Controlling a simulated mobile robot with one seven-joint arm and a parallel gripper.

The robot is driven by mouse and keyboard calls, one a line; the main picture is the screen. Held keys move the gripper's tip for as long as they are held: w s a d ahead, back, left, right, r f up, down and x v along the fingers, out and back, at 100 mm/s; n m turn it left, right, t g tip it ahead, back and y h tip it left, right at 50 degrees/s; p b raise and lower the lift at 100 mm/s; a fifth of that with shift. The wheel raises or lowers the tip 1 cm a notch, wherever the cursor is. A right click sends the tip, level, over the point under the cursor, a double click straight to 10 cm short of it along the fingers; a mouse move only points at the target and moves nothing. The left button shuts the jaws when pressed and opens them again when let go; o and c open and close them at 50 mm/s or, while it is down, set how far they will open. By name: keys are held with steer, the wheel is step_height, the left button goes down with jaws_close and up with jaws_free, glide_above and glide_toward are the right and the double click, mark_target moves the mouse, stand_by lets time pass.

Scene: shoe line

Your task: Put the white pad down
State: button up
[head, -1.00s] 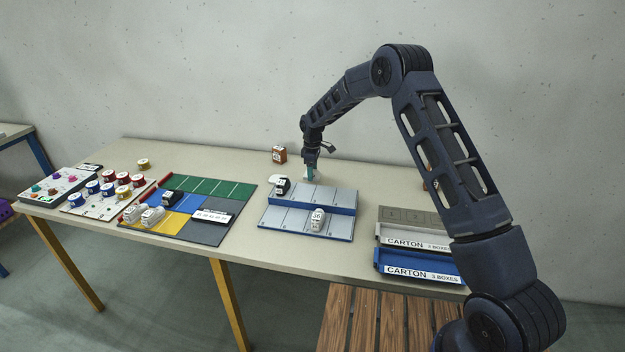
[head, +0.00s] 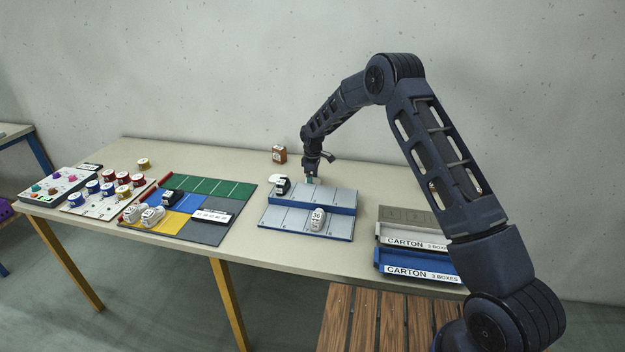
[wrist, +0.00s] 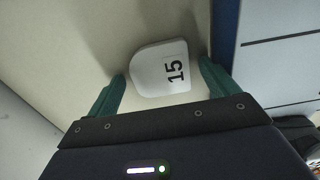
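The white pad (wrist: 153,72), marked 15, lies flat on the bare table top behind the two-step grey rack, as the wrist view shows. My gripper (wrist: 162,72) has its two teal fingers on either side of the pad, with a narrow gap at each side, so it looks open. In the head view, my gripper (head: 311,181) is low at the back edge of the rack.
The grey rack (head: 277,220) with a blue edge stands just in front of my gripper. A shoe marked 36 (head: 317,220) is on its lower step and a black-and-white shoe (head: 283,187) at its left end. A brown box (head: 279,154) stands behind. Carton trays (head: 420,266) are right.

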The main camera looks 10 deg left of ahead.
step_height(320, 180, up, 12)
steer(key=shift+r, duration=0.15)
stand_by(0.6)
steer(key=shift+r, duration=0.1)
steer(key=s+d+r+m+t, duration=0.1)
steer(key=s+d+r+m, duration=0.25)
steer(key=d+r, duration=0.6)
steer(key=s+d+r+m, duration=0.2)
steer(key=s+d+r, duration=0.4)
steer(key=d, duration=0.6)
steer(key=s+d+r+m+t, duration=0.1)
steer(key=s+d+r+m, duration=0.2)
steer(key=d+r, duration=0.7)
steer(key=s+d+r+m+t, duration=0.1)
steer(key=s+d+r+m, duration=0.25)
steer(key=s+d, duration=0.95)
steer(key=s+d+f+m, duration=0.2)
steer(key=s+d+m, duration=0.1)
steer(key=s, duration=0.5)
steer(key=s+d+f+m+t, duration=0.1)
steer(key=s+d+f+m, duration=0.1)
steer(key=s, duration=0.6)
steer(key=d+m, duration=0.1)
steer(key=d, duration=0.1)
steer(key=shift+s+d+f+t, duration=0.2)
steer(key=shift+s+d+t, duration=0.1)
